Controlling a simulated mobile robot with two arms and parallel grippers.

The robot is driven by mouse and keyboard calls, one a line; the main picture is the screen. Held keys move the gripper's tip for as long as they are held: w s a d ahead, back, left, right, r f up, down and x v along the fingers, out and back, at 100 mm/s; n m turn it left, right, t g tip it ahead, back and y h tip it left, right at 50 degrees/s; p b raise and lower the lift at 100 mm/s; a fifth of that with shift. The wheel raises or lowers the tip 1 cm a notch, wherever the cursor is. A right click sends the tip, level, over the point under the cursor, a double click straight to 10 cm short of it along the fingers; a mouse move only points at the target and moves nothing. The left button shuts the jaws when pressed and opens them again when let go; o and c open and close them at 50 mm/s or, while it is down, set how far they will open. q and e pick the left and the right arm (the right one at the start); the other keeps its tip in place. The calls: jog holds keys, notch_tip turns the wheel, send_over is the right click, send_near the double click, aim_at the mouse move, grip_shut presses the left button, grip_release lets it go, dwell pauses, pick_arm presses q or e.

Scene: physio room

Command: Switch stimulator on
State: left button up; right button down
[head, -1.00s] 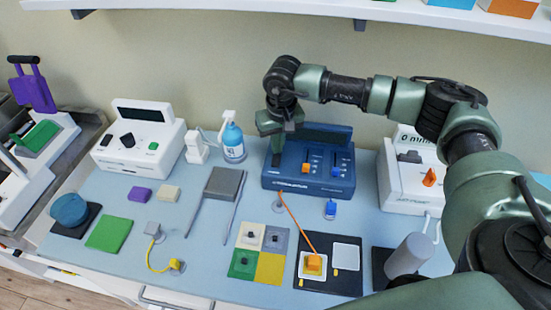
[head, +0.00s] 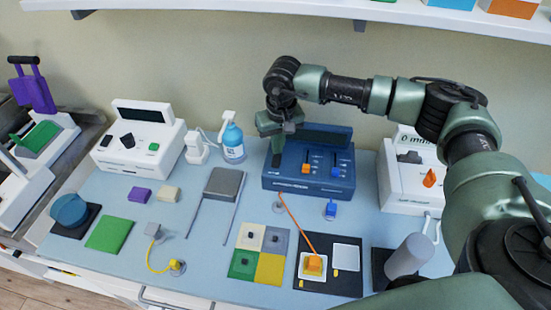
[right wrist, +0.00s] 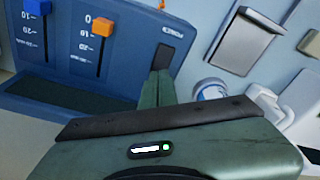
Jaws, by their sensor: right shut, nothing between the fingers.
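The stimulator (head: 300,182) is a blue box at the back of the table with an orange slider (head: 306,168) and a blue slider (head: 335,172). In the right wrist view its front panel (right wrist: 130,30) shows the sliders' scales and a dark switch (right wrist: 163,58) beside small lettering that seems to read POWER. My right gripper (head: 277,157) points down at the left part of the stimulator, fingers shut and empty. In the right wrist view its fingertips (right wrist: 160,78) are right by the dark switch; I cannot tell whether they touch it. My left gripper is not in view.
A white device with a dark screen (head: 140,113) and a pump bottle (head: 233,143) stand left of the stimulator. Another white device (head: 402,190) with an orange knob stands to its right. Pads and a dark tray (head: 345,284) lie in front. A shelf (head: 300,22) hangs above.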

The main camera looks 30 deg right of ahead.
aim_at(277, 157)
jog(key=shift+f+b, duration=0.8)
jog(key=shift+f, duration=0.1)
dwell(1.0)
jog(key=shift+s, duration=0.1)
jog(key=shift+r+p, duration=1.75)
jog(key=shift+r, duration=1.8)
